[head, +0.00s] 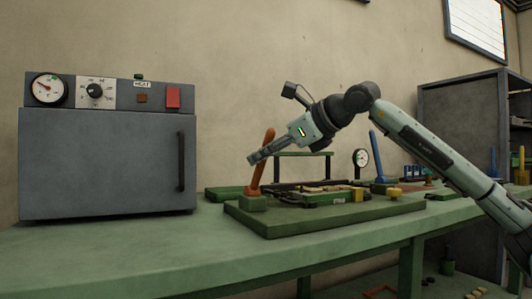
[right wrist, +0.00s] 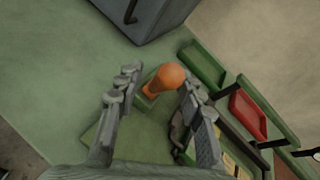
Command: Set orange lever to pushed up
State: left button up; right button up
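The orange lever (head: 263,163) rises from a green block (head: 252,204) at the left end of a green board (head: 300,222). It stands mostly upright, its top tilted a little to the right in the head view. My right gripper (head: 254,157) is at the upper part of the lever, coming from the right. In the right wrist view the lever's rounded orange top (right wrist: 169,77) sits between the two spread fingers (right wrist: 160,84), with visible gaps; I see no clear grip on it. The left gripper is not in view.
A grey oven (head: 105,160) with a dark handle stands at the left of the green bench (head: 110,250). A dark cabinet (head: 450,105) stands at the right. The bench front left is clear.

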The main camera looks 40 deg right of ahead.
jog(key=v, duration=1.2)
jog(key=shift+a, duration=0.1)
